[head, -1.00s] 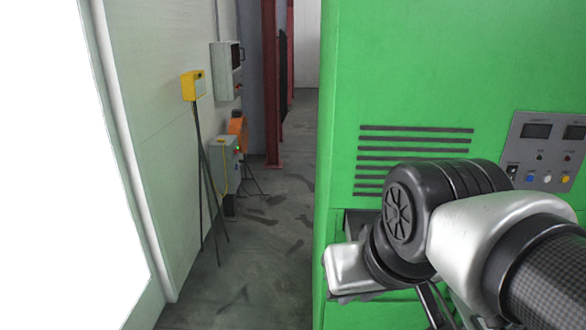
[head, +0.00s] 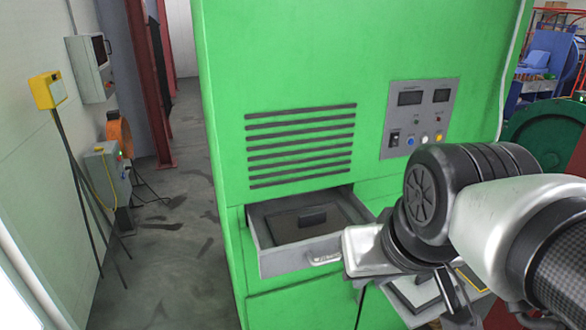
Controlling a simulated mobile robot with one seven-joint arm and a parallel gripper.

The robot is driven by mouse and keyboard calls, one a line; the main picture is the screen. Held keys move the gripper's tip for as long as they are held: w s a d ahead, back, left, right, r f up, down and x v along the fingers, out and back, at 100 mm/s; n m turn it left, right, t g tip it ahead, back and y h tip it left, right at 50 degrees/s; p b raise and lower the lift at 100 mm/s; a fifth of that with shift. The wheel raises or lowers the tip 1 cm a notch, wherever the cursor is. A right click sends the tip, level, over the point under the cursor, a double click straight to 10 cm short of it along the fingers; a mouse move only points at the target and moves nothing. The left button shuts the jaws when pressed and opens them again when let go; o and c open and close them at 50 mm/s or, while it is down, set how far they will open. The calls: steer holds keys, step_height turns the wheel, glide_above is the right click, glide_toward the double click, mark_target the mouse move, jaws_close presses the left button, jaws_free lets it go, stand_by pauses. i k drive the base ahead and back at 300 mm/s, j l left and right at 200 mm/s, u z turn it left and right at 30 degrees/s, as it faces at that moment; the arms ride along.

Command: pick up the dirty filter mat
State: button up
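A drawer (head: 288,261) stands pulled out of the green cabinet, below its vent slots. In it lies a flat dark grey sheet (head: 285,229) with a small black block on top; it may be the dirty filter mat, but I cannot tell for sure. My gripper (head: 462,305) is at the lower right, to the right of the drawer and apart from the sheet. My arm's wrist hides part of the view there. The fingertips are not clear enough to tell whether they are open or shut.
The green cabinet (head: 290,60) fills the middle, with a control panel (head: 419,117). A light surface (head: 413,318) with a dark flat item lies under my gripper.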

mark_target(297, 225)
steer(key=i+j+z, duration=0.45)
steer(key=j, duration=0.3)
steer(key=j+z, duration=0.25)
steer(key=j, duration=0.15)
